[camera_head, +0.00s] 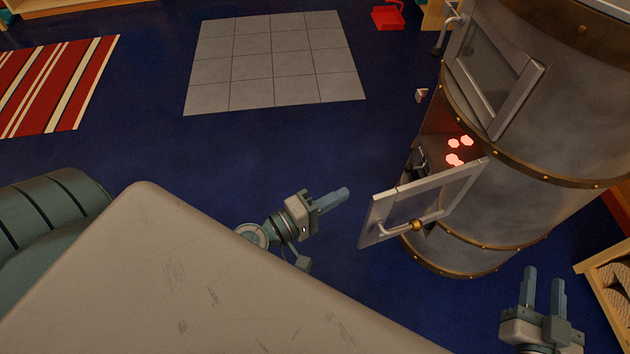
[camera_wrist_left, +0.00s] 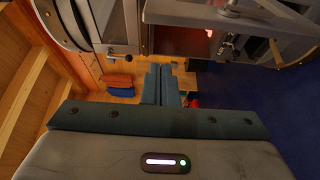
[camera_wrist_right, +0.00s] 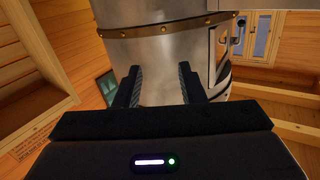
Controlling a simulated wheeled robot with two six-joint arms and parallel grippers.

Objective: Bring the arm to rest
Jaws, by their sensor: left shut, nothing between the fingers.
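My left gripper (camera_head: 333,200) is in the middle of the head view, over the blue floor and left of the stove's open lower door (camera_head: 425,202). Its two fingers are together with nothing between them, and they also show together in the left wrist view (camera_wrist_left: 160,84). My right gripper (camera_head: 543,287) is at the lower right of the head view, below the stove. Its fingers are apart and empty, and the right wrist view shows the gap between them (camera_wrist_right: 162,88) with the metal stove behind.
The round metal stove (camera_head: 545,130) stands at the right, with glowing red embers (camera_head: 456,150) inside. A wooden crate (camera_head: 605,275) is at the right edge. A grey tiled patch (camera_head: 275,62), a striped rug (camera_head: 55,85) and a red dustpan (camera_head: 387,17) lie farther back.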

